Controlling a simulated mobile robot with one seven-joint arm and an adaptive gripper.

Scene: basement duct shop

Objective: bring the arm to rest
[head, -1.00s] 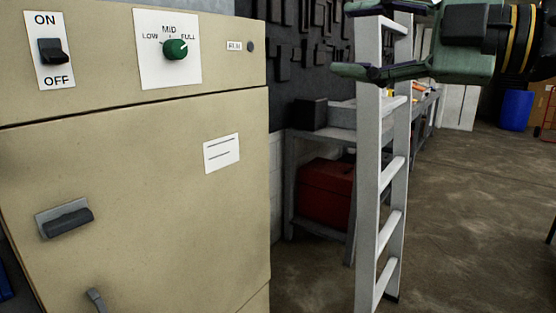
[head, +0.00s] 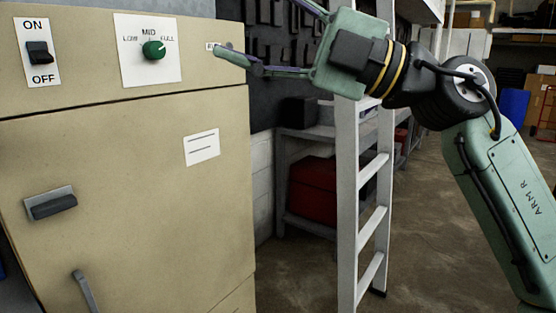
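My gripper (head: 262,36) is at the top of the head view, in front of the right part of the beige cabinet (head: 130,190). Its fingers point left and are spread apart with nothing between them. The upper fingertip is cut off by the picture's top edge. The lower fingertip overlaps the small label at the cabinet's upper right; I cannot tell whether it touches. My green arm runs from the gripper to the right, bends at a dark joint and goes down to the lower right.
The cabinet carries an ON/OFF switch (head: 39,52), a green knob (head: 153,49) and a dark handle (head: 52,204). A ladder (head: 347,200) stands behind my gripper. A shelf with a red box (head: 312,188) is behind it. Open floor (head: 430,240) lies to the right.

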